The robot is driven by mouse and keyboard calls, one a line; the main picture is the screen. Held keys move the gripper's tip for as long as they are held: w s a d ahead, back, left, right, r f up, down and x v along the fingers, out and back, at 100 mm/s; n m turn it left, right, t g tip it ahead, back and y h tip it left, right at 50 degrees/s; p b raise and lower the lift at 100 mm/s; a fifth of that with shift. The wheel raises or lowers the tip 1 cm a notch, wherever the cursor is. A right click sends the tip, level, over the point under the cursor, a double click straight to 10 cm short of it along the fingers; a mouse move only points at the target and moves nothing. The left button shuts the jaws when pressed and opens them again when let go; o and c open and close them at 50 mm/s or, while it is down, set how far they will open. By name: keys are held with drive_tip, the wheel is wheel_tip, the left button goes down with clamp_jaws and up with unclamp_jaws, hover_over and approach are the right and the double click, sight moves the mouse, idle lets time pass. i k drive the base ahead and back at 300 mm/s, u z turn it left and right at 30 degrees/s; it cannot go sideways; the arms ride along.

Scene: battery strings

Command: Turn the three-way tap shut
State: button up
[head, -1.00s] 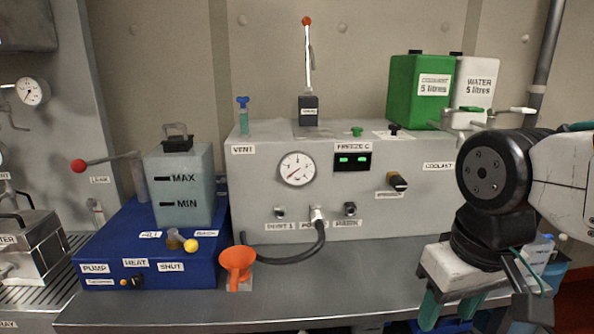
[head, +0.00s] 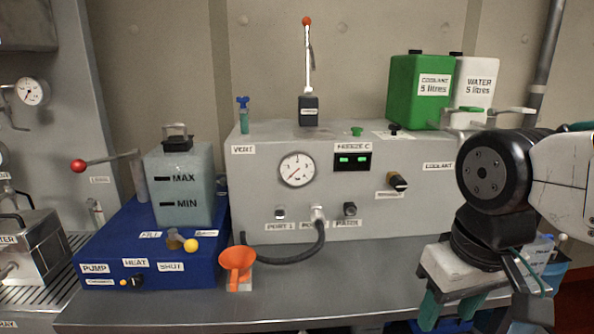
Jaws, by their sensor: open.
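The three-way tap (head: 175,239) sits on top of the blue unit (head: 140,225), in front of the grey-blue tank. It has a brown body and a short lever ending in a yellow ball (head: 191,245), which points to the right. A SHUT label (head: 171,267) is on the front side of the tap; a label reading FILL (head: 151,235) lies to its left and another, blurred, to its right. My gripper (head: 450,316) hangs at the lower right, far from the tap. Its greenish fingers are apart, with nothing seen between them; the tips are near the bottom edge of the picture.
An orange funnel (head: 237,262) stands on the bench just right of the blue unit. A black hose (head: 318,246) loops from the grey cabinet (head: 270,205) behind it. The tank (head: 180,195) rises behind the tap. The bench (head: 330,285) is clear between funnel and gripper.

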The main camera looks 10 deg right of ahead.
sight(191, 245)
drive_tip(key=u, duration=0.55)
drive_tip(key=k, duration=1.25)
drive_tip(key=z, duration=0.15)
drive_tip(key=i, duration=1.65)
drive_tip(key=u, duration=0.55)
